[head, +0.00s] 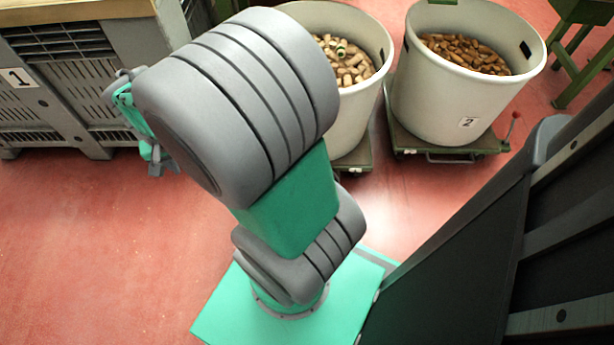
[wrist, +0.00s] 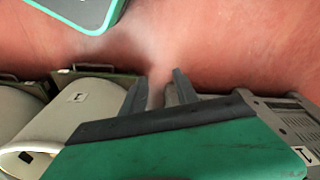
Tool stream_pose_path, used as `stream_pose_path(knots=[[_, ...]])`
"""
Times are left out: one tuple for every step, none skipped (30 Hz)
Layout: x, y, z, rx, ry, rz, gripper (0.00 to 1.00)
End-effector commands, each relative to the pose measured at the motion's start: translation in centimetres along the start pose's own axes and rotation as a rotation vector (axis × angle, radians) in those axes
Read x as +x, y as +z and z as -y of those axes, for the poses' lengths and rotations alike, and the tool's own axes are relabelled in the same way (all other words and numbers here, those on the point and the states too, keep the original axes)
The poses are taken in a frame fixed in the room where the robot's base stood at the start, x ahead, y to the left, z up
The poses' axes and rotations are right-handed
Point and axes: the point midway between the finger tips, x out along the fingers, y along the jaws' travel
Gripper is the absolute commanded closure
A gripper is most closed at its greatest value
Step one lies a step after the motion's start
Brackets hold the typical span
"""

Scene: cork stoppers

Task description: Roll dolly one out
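Two green dollies carry cream tubs of corks. The left dolly (head: 358,160) is under the left tub (head: 352,122), partly hidden behind my arm; no number shows on it here. The right dolly (head: 450,150) carries the tub marked 2 (head: 440,100) and has a red-knobbed lever.
A grey slatted crate marked 1 (head: 75,95) stands at the left; it also shows in the wrist view (wrist: 275,108). Green stand legs (head: 580,60) are at the upper right. Red floor (head: 100,240) is clear in front of the crate and tubs.

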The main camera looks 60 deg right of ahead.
Motion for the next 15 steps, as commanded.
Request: stream_pose_path(knots=[[4.2, -2.9, -2.5, 0.222, 0.055, 0.005, 0.64], [6.5, -4.5, -4.1, 0.361, 0.084, -0.006, 0.64], [9.6, -6.3, -6.5, 0.543, 0.122, -0.024, 0.64], [12.1, -7.5, -8.6, 0.677, 0.151, -0.042, 0.64], [14.6, -8.3, -10.8, 0.809, 0.179, -0.060, 0.64], [18.0, -8.9, -14.0, 0.981, 0.219, -0.088, 0.64], [20.5, -9.1, -16.4, 1.104, 0.247, -0.112, 0.64], [22.9, -8.9, -18.8, 1.222, 0.274, -0.139, 0.64], [25.8, -8.3, -21.9, 1.364, 0.307, -0.174, 0.64], [27.8, -7.7, -23.9, 1.461, 0.328, -0.200, 0.64], [29.5, -7.0, -25.8, 1.547, 0.348, -0.227, 0.64], [31.4, -6.0, -28.0, 1.645, 0.369, -0.259, 0.64], [32.6, -5.2, -29.2, 1.705, 0.381, -0.281, 0.64], [33.6, -4.5, -30.3, 1.756, 0.392, -0.299, 0.64], [34.5, -3.8, -31.4, 1.807, 0.402, -0.321, 0.64]])
